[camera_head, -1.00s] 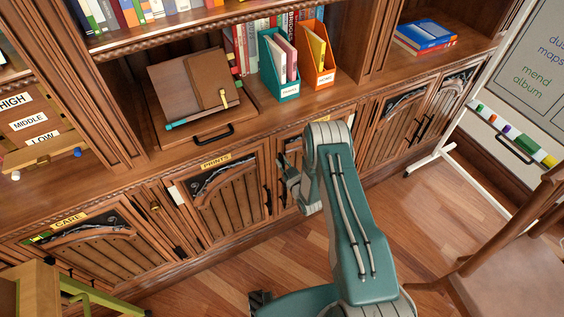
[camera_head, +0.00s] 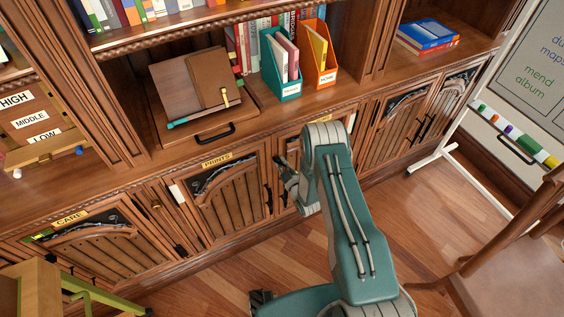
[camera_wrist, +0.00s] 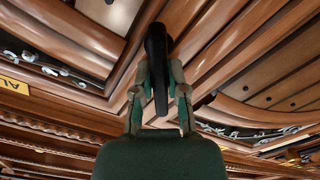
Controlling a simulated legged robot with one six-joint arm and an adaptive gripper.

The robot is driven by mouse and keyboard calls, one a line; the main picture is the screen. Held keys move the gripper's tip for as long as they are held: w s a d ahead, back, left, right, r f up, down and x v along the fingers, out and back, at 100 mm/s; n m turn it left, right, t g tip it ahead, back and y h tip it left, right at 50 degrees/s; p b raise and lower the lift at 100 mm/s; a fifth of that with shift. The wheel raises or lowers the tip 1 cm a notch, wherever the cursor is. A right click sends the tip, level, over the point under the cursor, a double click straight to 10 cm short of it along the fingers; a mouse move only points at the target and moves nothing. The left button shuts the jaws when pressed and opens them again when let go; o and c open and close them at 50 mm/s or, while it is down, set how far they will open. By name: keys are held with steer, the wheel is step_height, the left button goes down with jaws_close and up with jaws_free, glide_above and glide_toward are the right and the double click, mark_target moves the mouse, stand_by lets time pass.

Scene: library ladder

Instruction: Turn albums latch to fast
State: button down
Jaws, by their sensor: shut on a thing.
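My gripper (camera_head: 288,187) is at the front of the low cabinet, just right of the door labelled PRINTS (camera_head: 216,160). In the wrist view my gripper (camera_wrist: 160,82) has its two fingers on either side of a long black latch handle (camera_wrist: 157,45) and is shut on it. The handle stands roughly lengthwise in that view, in front of the wooden door frames. In the head view my arm covers most of that door, and the latch's exact angle is hard to tell.
Doors with dark handles line the cabinet, including one labelled CARE (camera_head: 68,220). Teal (camera_head: 281,75) and orange (camera_head: 318,60) file holders stand on the counter above. A chair (camera_head: 520,250) and a whiteboard stand (camera_head: 440,155) are at the right. Open wood floor lies between.

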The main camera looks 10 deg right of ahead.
steer(key=n, duration=0.3)
steer(key=f+n, duration=0.1)
steer(key=n, duration=0.3)
steer(key=a+f+n, duration=0.1)
steer(key=n, duration=0.2)
steer(key=shift+s+n, duration=0.25)
steer(key=shift+n, duration=0.05)
steer(key=shift+f, duration=0.1)
stand_by(0.3)
steer(key=c, duration=0.8)
jaws_free()
steer(key=shift+o, duration=0.7)
steer(key=shift+a, duration=0.1)
steer(key=v, duration=1.2)
